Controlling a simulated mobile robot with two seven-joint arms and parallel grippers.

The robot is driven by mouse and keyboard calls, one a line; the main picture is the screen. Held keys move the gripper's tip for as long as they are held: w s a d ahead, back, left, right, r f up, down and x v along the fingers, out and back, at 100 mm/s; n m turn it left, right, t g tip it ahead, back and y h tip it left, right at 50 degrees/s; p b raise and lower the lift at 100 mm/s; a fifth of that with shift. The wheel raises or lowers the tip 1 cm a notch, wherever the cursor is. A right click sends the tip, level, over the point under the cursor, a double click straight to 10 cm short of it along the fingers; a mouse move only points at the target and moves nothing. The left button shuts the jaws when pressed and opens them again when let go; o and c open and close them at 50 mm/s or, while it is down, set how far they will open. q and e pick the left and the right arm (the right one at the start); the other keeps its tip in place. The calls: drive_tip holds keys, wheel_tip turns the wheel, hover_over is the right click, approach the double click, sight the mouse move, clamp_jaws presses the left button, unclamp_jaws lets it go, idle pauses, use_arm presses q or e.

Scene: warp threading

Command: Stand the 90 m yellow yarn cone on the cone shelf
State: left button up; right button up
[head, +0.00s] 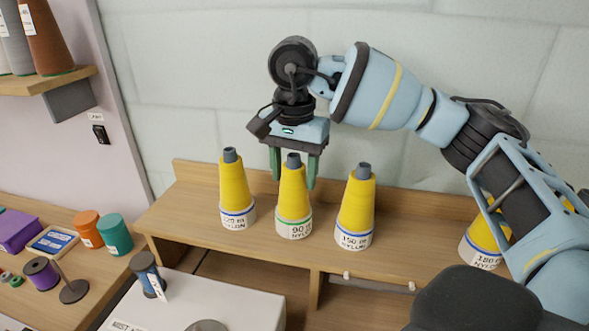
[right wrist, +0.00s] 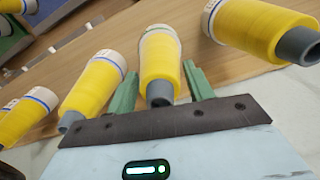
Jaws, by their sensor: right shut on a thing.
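The 90 m yellow yarn cone (head: 293,190) has a grey tip, a green ring and a white base label reading 90 m NYLON. It is upright between two other yellow cones on the wooden shelf (head: 190,222), its base appearing level with theirs. My right gripper (head: 293,172) reaches down from above and is shut on this cone, with one green finger on each side of its upper part. The right wrist view shows the same cone (right wrist: 160,65) between the fingers (right wrist: 162,85). My left gripper is not in view.
Blue-ringed yellow cones stand close at left (head: 234,190) and right (head: 355,208); the right one reads 150 m. Another (head: 481,245) is partly behind my right arm. A wall shelf (head: 45,83) holds grey and brown cones. Spools (head: 115,234) crowd the left table.

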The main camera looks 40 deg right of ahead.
drive_tip(key=shift+f, duration=0.2)
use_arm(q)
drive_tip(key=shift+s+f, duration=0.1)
use_arm(e)
drive_tip(key=o, duration=0.9)
drive_tip(key=shift+c, duration=0.2)
drive_tip(key=shift+r, duration=0.1)
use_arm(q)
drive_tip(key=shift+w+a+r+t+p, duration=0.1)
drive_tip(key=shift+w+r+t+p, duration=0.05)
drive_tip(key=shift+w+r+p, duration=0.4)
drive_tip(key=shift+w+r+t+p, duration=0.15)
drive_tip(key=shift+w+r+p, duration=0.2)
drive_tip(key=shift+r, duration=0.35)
use_arm(e)
wheel_tip(320, 180, up, 12)
drive_tip(key=shift+a, duration=0.1)
